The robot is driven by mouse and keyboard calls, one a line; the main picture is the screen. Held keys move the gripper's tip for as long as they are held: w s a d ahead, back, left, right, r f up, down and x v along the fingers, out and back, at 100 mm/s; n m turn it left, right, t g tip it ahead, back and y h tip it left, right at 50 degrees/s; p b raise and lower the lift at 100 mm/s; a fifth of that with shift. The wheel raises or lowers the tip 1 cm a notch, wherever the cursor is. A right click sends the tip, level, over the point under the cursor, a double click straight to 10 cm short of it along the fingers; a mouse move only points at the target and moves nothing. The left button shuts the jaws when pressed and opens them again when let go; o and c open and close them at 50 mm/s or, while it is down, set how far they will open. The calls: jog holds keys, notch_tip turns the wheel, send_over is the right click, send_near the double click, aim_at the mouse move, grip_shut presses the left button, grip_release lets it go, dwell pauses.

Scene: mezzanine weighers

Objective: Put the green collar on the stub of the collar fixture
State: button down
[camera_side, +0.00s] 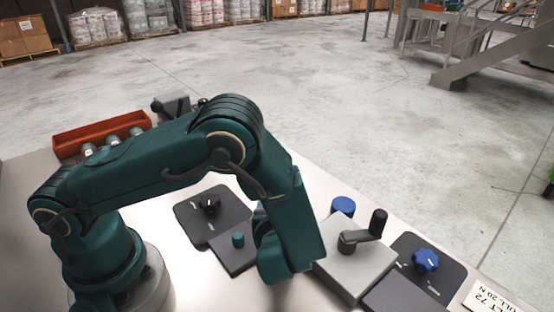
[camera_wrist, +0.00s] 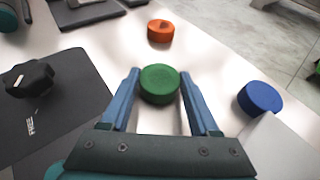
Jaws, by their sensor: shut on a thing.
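The green collar (camera_wrist: 160,84) is a short round disc between the two blue fingers of my gripper (camera_wrist: 160,98) in the wrist view. My gripper is shut on it; I cannot tell whether it touches the table. In the side view my arm hides the green collar and the fingertips. No collar fixture stub shows clearly in the wrist view.
A blue disc (camera_wrist: 260,97) is right of the green collar, and an orange disc (camera_wrist: 160,30) lies beyond it. A black knob (camera_side: 208,204) on a dark plate, a grey crank box (camera_side: 352,262), a blue knob (camera_side: 426,260) and an orange bin (camera_side: 100,133) stand around the table.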

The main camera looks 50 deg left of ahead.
jog(key=shift+f, duration=0.1)
jog(key=shift+c, duration=0.6)
grip_release()
jog(key=shift+d, duration=0.1)
